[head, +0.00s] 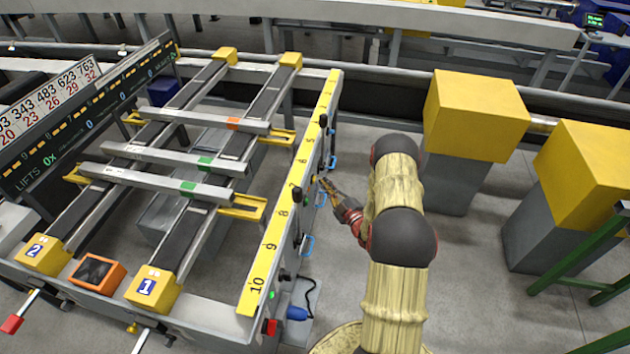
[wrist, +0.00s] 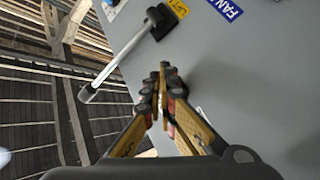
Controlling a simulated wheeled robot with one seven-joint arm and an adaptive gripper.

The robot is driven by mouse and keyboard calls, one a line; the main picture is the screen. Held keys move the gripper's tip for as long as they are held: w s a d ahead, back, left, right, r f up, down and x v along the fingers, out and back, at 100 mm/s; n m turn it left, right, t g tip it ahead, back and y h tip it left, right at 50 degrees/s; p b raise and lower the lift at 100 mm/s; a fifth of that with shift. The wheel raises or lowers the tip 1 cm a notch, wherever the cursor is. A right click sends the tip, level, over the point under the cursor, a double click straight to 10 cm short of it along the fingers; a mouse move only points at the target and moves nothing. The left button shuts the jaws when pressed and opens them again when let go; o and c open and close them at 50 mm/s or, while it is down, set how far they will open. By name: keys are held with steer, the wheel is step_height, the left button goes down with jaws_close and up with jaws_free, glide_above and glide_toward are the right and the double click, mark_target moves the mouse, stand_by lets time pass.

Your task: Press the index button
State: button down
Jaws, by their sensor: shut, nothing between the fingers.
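My gripper (head: 326,184) is shut and empty, at the outer side of the runout table (head: 212,308), beside the yellow numbered strip (head: 283,205). In the wrist view its closed fingertips (wrist: 163,72) point at a plain grey panel (wrist: 215,75); I cannot tell if they touch it. No button labelled index can be read in either view. A small green button (head: 272,295) and a red part (head: 269,327) show near the strip's "10" end in the head view.
In the wrist view a lever (wrist: 122,58) with a black base stands left of the fingers, near a yellow label (wrist: 179,8) and a blue "FAN" label (wrist: 229,8). Yellow-topped blocks (head: 476,105) (head: 590,170) stand to the right. Blue handles (head: 308,245) line the table's side.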

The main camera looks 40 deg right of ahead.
steer(key=shift+w+a, duration=0.1)
stand_by(0.5)
steer(key=shift+w+a, duration=0.2)
steer(key=shift+w+a+b, duration=0.3)
steer(key=shift+w+b, duration=0.1)
stand_by(1.0)
steer(key=shift+s+d, duration=0.6)
steer(key=shift+s, duration=0.1)
steer(key=shift+s+d+b, duration=0.55)
steer(key=shift+s+d, duration=1.1)
steer(key=shift+s, duration=0.3)
